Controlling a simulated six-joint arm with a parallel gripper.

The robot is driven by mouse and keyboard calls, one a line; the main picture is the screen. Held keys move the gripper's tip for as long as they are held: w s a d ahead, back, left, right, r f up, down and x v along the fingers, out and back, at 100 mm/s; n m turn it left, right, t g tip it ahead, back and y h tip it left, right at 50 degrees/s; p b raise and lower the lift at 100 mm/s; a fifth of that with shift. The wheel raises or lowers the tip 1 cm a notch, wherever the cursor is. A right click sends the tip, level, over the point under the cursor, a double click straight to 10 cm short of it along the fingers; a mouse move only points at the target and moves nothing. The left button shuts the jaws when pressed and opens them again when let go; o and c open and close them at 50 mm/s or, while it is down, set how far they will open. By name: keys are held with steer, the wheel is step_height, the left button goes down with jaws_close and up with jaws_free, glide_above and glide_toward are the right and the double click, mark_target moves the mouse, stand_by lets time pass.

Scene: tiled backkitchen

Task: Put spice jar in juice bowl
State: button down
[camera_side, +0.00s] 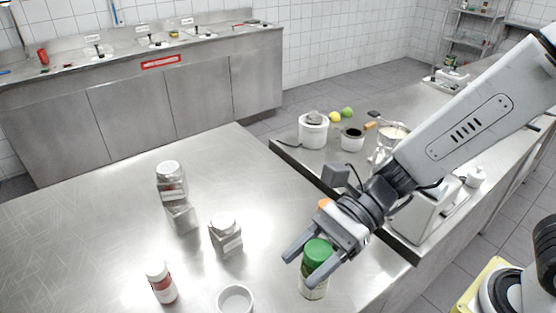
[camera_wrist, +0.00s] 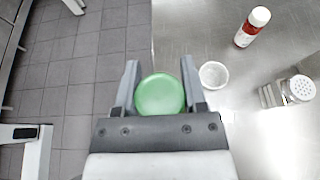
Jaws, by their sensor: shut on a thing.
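The spice jar with a green lid (camera_side: 318,251) stands upright between the fingers of my gripper (camera_side: 301,269), near the front right of the steel table. Its pale lower body shows below the fingers. In the wrist view, the round green lid (camera_wrist: 160,95) fills the space between the two fingers of my gripper (camera_wrist: 159,68), which is shut on the jar. I cannot tell whether the jar's base touches the table. The small white juice bowl (camera_side: 235,300) sits left of the jar, apart from it, and looks empty. It also shows in the wrist view (camera_wrist: 213,75).
A red-and-white bottle (camera_side: 162,283) stands left of the bowl. Glass shakers (camera_side: 225,236) stand behind it, with two more close together (camera_side: 172,182). A counter at the right holds a white canister (camera_side: 313,131) and other kitchenware. The table's left part is clear.

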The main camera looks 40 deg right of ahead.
steer(key=shift+s+a, duration=0.15)
steer(key=shift+s, duration=0.05)
steer(key=shift+w, duration=0.1)
steer(key=w+a+f, duration=0.8)
steer(key=w+f, duration=0.1)
steer(key=w, duration=0.1)
steer(key=shift+w+a+f, duration=0.15)
steer(key=shift+w+f, duration=0.05)
steer(key=shift+w, duration=0.05)
stand_by(0.4)
steer(key=shift+w+a+f, duration=0.1)
steer(key=shift+w+f, duration=0.1)
steer(key=shift+f, duration=1.6)
